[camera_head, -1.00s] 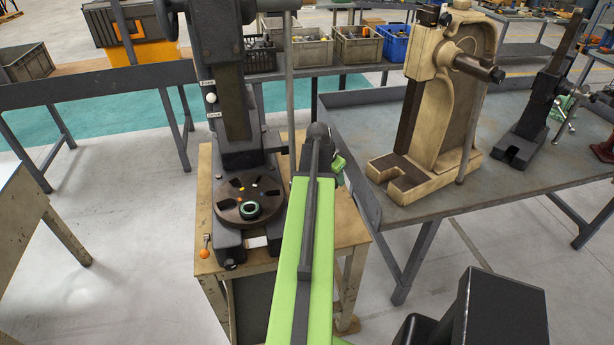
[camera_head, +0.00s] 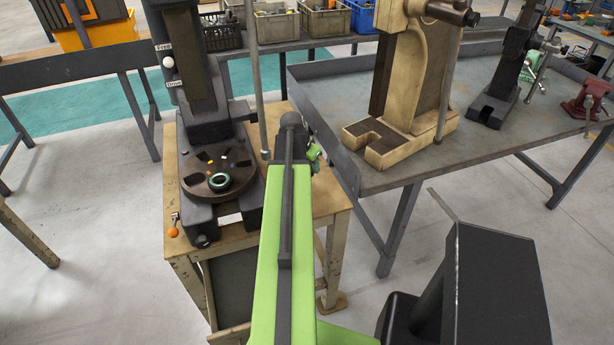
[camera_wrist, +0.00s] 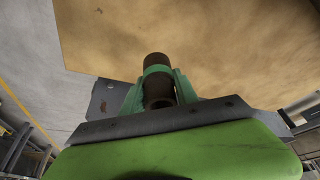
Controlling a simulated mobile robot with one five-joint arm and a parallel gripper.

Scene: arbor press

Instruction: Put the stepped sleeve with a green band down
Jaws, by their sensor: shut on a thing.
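The stepped sleeve (camera_wrist: 156,62) is a dark brown cylinder with a green band round its middle. In the wrist view it sits between the green fingers of my gripper (camera_wrist: 158,84), which is shut on it. Tan tabletop shows beyond it; the gap to the top cannot be told. In the head view my gripper (camera_head: 314,153) is mostly hidden behind my green arm, right of the press, over the right part of the press's wooden table (camera_head: 320,195). The sleeve cannot be made out there.
The dark arbor press (camera_head: 205,130) stands left of my arm. Its round plate (camera_head: 200,186) carries a dark ring with a teal-green rim (camera_head: 219,181). An orange-knobbed lever (camera_head: 173,231) is at its front left. A grey bench (camera_head: 345,110) with a cream press (camera_head: 410,90) stands right.

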